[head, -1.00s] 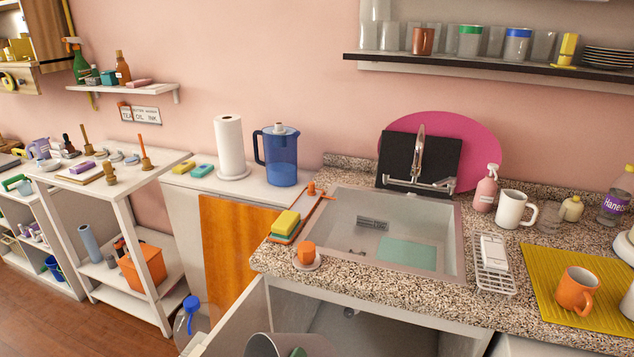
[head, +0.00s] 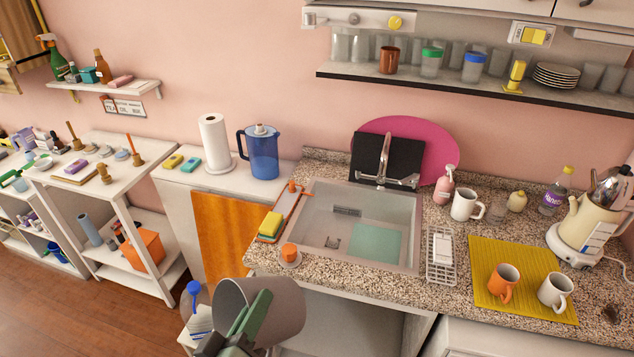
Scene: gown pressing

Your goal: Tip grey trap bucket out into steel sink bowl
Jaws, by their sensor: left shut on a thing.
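The grey trap bucket (head: 282,303) is at the bottom centre of the head view, in front of the counter and below its top. It is tilted, with its open mouth toward the left. My left gripper (head: 254,318), with green fingers, is shut on the bucket at its near side. I cannot see what is inside the bucket. The steel sink bowl (head: 320,222) is set in the speckled counter beyond the bucket, with a teal mat (head: 376,243) on its floor. My right gripper is not in view.
The cabinet below the sink is open.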

